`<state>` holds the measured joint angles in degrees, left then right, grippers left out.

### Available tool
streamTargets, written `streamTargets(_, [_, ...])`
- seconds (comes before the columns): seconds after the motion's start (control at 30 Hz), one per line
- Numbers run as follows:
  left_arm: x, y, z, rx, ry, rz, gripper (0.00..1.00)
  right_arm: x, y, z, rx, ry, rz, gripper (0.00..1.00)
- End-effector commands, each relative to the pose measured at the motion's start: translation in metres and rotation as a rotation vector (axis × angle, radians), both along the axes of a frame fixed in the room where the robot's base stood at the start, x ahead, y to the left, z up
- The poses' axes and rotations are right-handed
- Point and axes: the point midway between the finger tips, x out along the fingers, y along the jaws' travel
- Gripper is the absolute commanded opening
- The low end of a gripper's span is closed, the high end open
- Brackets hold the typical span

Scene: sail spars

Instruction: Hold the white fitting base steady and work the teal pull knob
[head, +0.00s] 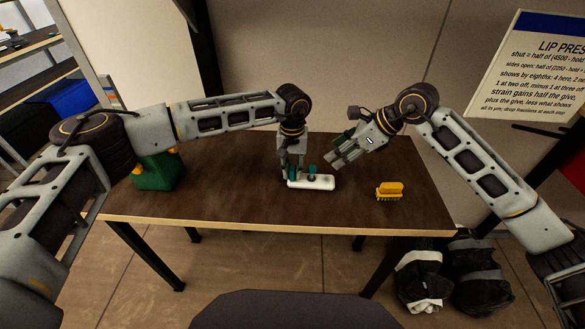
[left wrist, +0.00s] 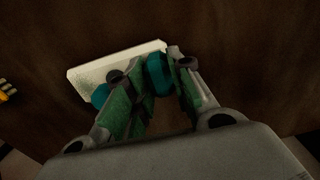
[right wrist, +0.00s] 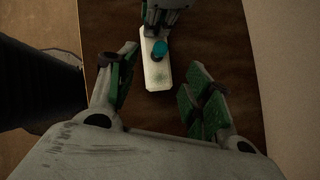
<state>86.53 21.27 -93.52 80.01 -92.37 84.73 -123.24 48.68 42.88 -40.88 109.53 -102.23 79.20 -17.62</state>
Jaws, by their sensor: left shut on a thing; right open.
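The white fitting base (head: 325,183) lies flat on the table, a long pale bar. The teal pull knob (head: 312,168) stands on it above a dark collar; it also shows in the right wrist view (right wrist: 160,48). My left gripper (head: 294,176) is at the base's left end, shut on a teal block (left wrist: 158,74) there that appears to be part of the base. The knob (left wrist: 100,95) is outside its fingers in the left wrist view. My right gripper (head: 340,160) is open and empty, above and to the right of the base, apart from the knob.
A yellow brush (head: 390,190) lies on the table (head: 240,205) to the right. A green box (head: 158,172) stands at the left end. The table front is clear. A printed sign (head: 535,70) hangs at the right, and dark bags (head: 480,270) lie on the floor.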

Motion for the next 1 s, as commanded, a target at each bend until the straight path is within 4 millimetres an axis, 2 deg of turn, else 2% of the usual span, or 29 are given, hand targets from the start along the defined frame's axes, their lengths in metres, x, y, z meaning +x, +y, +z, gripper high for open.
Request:
streamTargets(0.23, [-0.001,0.001,-0.004,0.004,0.005,0.001,0.00,-0.005,-0.011,0.015,0.000,0.000,0.000,0.51])
streamTargets(0.67, [-0.001,0.001,-0.004,0.004,0.005,0.001,0.00,-0.005,-0.012,0.017,0.000,0.000,0.000,0.51])
streamTargets(0.7, [-0.001,0.001,-0.004,0.004,0.005,0.001,0.24,-0.005,-0.012,0.017,0.000,0.000,0.000,0.51])
streamTargets(0.9, [-0.001,0.001,-0.002,0.002,0.003,0.001,0.48,-0.005,-0.012,0.017,0.000,0.000,0.000,0.51])
streamTargets(1.0, [0.000,0.001,-0.002,0.001,0.002,0.001,0.48,-0.005,-0.012,0.017,0.000,0.000,0.000,0.51])
